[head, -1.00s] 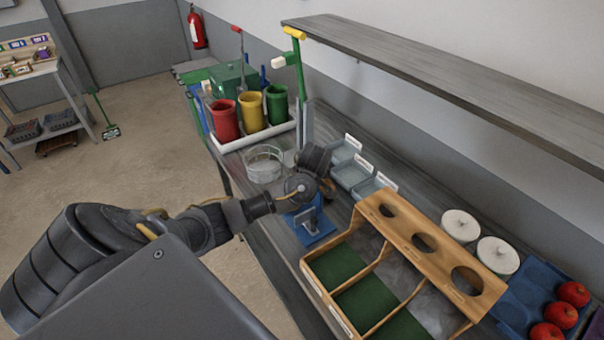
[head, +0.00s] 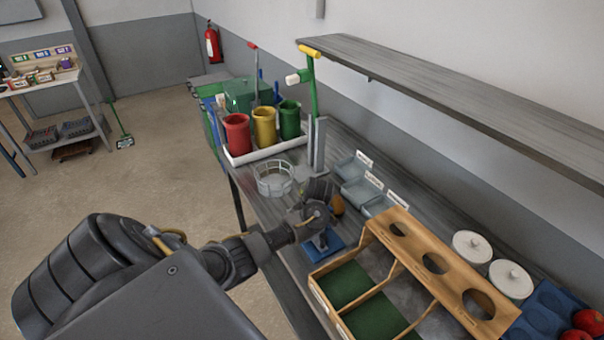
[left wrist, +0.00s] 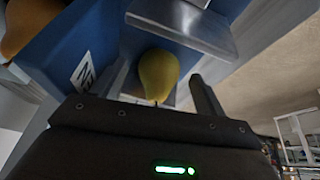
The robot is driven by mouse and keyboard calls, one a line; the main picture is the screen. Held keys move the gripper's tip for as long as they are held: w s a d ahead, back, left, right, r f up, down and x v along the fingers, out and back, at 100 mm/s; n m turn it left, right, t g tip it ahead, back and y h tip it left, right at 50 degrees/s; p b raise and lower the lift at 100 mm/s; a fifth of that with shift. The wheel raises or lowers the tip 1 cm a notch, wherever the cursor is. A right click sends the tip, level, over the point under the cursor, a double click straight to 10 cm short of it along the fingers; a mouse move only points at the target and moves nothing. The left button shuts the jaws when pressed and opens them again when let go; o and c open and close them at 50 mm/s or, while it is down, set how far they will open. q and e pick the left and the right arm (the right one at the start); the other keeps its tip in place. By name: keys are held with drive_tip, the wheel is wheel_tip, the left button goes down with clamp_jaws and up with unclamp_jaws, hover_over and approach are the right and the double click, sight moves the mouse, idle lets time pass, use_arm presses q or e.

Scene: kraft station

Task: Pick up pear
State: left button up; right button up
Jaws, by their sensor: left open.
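In the left wrist view a yellow-green pear (left wrist: 158,72) shows between the two fingers of my left gripper (left wrist: 160,82), stem end toward the gripper body. The gripper is open, and I cannot tell whether either finger touches the pear. A blue stand (left wrist: 225,8) with a grey metal plate is right beside the pear. In the head view the blue stand (head: 333,247) is below my left wrist, and the wrist hides the pear. My right gripper is not in view.
An orange-brown item (head: 338,204) is just behind my wrist. A wooden divided rack (head: 392,262) stands close on the right, a round wire basket (head: 273,179) on the left. Small grey bins (head: 352,168) are behind. A shelf (head: 450,100) overhangs the table's back.

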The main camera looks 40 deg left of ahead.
use_arm(q)
drive_tip(key=shift+x, duration=0.9)
drive_tip(key=c, duration=1.2)
drive_tip(key=shift+o, duration=0.2)
drive_tip(key=shift+r, duration=0.15)
